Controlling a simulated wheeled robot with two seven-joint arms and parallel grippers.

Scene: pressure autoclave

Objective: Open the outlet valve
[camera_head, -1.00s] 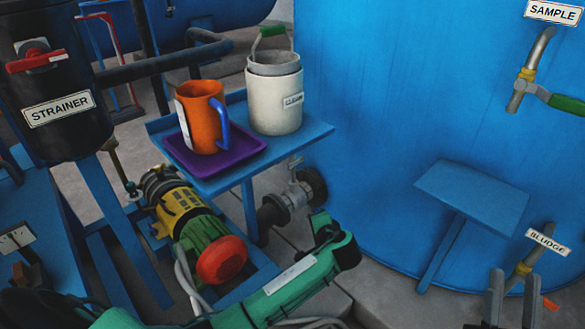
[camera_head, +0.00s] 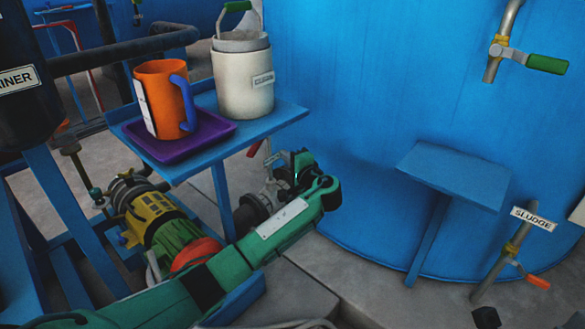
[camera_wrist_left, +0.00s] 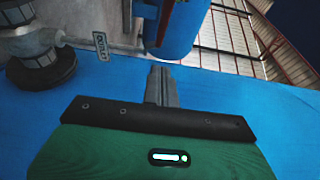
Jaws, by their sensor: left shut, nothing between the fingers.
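The outlet valve (camera_head: 268,188) is a grey valve on the pipe under the small blue table. A red lever (camera_head: 254,148) shows just below the table edge. In the left wrist view the valve's pipe (camera_wrist_left: 40,48) and hanging tag (camera_wrist_left: 100,43) are at upper left. My left gripper (camera_wrist_left: 162,72) is shut and empty, its fingers pointing up toward a blue part; I see no contact with the lever. In the head view its green wrist is right beside the valve, and the fingertips are hidden. A dark piece at the bottom right may be my right gripper, mostly out of frame.
The big blue tank (camera_head: 350,100) stands close on the right. A pump (camera_head: 165,220) is at left.

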